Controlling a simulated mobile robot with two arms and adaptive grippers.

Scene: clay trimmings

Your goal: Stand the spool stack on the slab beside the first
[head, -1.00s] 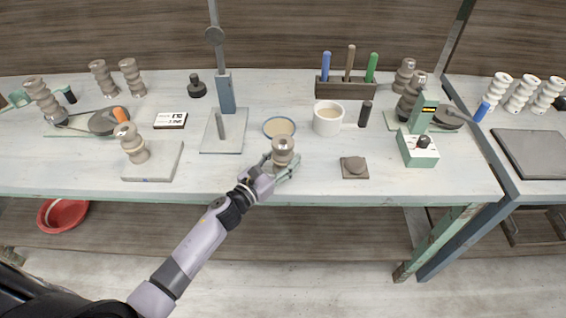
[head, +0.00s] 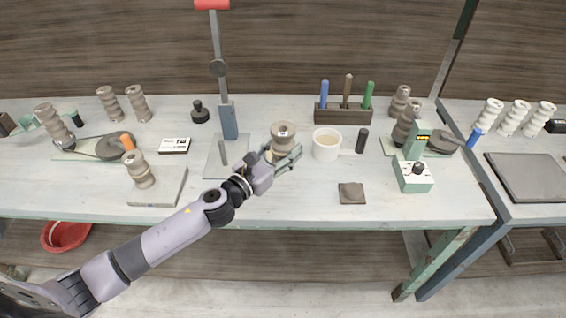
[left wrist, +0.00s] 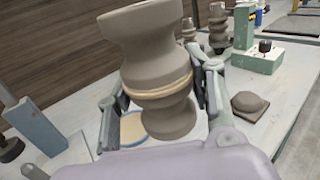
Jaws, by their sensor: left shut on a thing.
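My left gripper (head: 280,156) is shut on a brown clay spool stack (head: 283,132), two spools joined by a paler band. The stack also fills the middle of the left wrist view (left wrist: 148,40), between the fingers and somewhat tilted there. The first spool stack (head: 138,168) stands on the left part of the grey slab (head: 170,188); the slab's right part is bare. My right gripper is not in view.
A press with a tall lever (head: 228,120) stands between the slab and my gripper. A white mug (head: 326,146) is close on the right. A white label box (head: 175,146) lies behind the slab. More spool stacks (head: 138,104) stand at the back left.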

